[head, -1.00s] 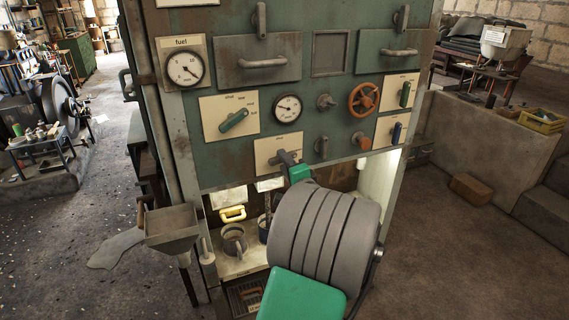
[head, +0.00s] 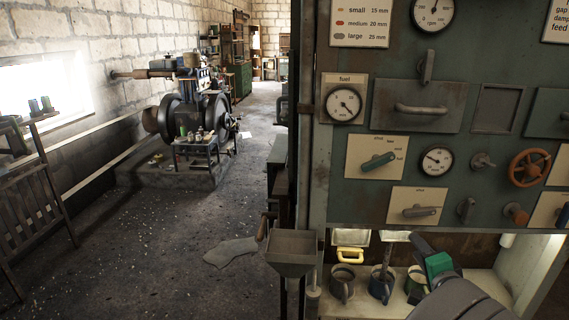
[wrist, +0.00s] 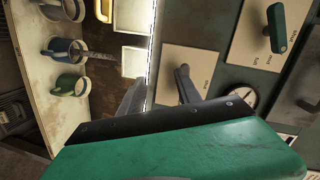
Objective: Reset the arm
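My gripper (head: 421,244) is at the lower right of the head view, dark-fingered with a green body behind it, in front of the lit recess below the control panel. It is a short way below the grey lever (head: 420,211) on the lower cream plate. In the wrist view, my green hand fills the bottom, and a grey finger (wrist: 131,97) points at the panel. A second grey piece over the cream plate may be the lever or the other finger, so the opening is unclear. I see nothing held.
The green panel (head: 365,215) carries a green lever (head: 378,161), a fuel gauge (head: 343,104) and an orange handwheel (head: 530,168). Mugs (head: 342,283) stand in the recess. A metal hopper (head: 292,250) juts out at its left.

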